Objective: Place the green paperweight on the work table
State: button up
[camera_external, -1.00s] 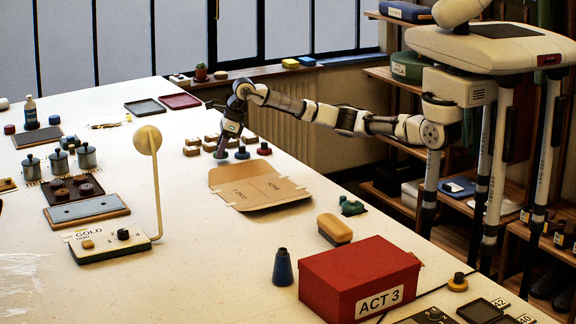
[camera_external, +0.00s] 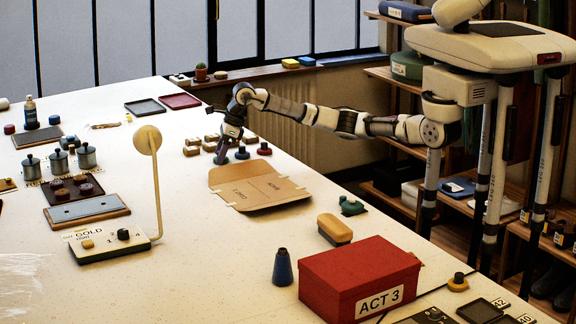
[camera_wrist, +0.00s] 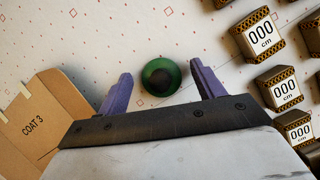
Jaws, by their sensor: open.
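The green paperweight (camera_wrist: 161,76), round with a dark middle, stands on the pale table top in the wrist view. My gripper (camera_wrist: 162,70) is open, with one purple finger on each side of the paperweight and a visible gap to each. I cannot tell how far the fingers are above the table. In the external view my gripper (camera_external: 229,155) points down over the far part of the work table (camera_external: 200,260); the green paperweight cannot be made out there, probably hidden by the fingers.
Several wooden blocks (camera_wrist: 277,87) labelled "000 cm" stand to the right in the wrist view. A flat cardboard piece (camera_wrist: 45,115) lies to the left. A dark red knobbed piece (camera_external: 264,149) stands close by. A red box (camera_external: 358,278) stands near the front.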

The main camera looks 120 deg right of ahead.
jog(key=b+v, duration=0.3)
jog(key=v, duration=0.9)
jog(key=shift+w, duration=0.1)
